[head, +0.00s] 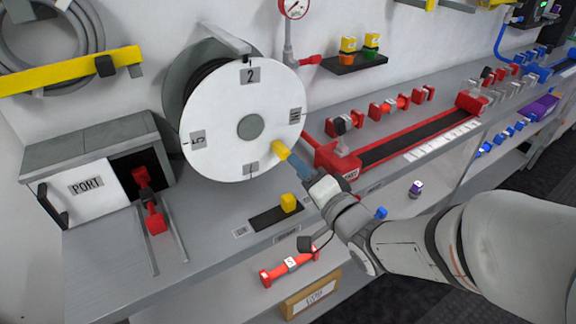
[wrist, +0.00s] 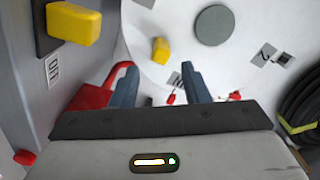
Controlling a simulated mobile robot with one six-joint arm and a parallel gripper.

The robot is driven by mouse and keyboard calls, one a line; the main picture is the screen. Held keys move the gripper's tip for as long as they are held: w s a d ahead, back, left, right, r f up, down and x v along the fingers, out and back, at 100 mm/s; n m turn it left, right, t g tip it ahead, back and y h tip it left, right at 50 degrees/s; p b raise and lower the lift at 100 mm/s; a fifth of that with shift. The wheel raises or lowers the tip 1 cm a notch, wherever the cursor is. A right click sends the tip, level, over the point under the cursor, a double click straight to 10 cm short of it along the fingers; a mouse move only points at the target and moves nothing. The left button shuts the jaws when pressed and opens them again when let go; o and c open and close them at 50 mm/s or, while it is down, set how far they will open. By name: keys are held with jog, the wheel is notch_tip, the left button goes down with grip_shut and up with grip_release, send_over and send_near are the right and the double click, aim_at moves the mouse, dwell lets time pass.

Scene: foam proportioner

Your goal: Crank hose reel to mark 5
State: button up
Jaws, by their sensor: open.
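The hose reel's white disc (head: 236,140) faces me in the head view, with a grey hub (head: 251,128) at its middle. Mark 2 (head: 250,76) is at the top, under a grey arm's dark tip (head: 248,60). The 5 plate (head: 198,141) is at the left, turned sideways; another marked plate (head: 295,115) is at the right. The yellow crank knob (head: 279,148) is at the disc's lower right. My gripper (head: 294,162) is open at the knob. In the wrist view the knob (wrist: 160,50) shows just beyond and between my blue fingertips (wrist: 157,72); contact is unclear.
A yellow block (head: 288,202) on a black strip sits on the bench below the reel. A red-framed channel (head: 415,135) lies to the right. A PORT box (head: 88,185) and red lever (head: 150,205) stand left. A gauge (head: 293,8) is above.

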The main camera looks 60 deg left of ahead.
aim_at(286, 156)
jog(key=a+n+b, duration=0.2)
jog(key=n, duration=0.2)
jog(key=a+n+b, duration=0.2)
jog(key=a+n, duration=0.1)
jog(key=n, duration=0.1)
jog(key=a+n+b, duration=0.2)
jog(key=n, duration=0.2)
jog(key=shift+a+r, duration=0.15)
jog(key=shift+a, duration=0.1)
jog(key=shift+c, duration=0.4)
grip_shut()
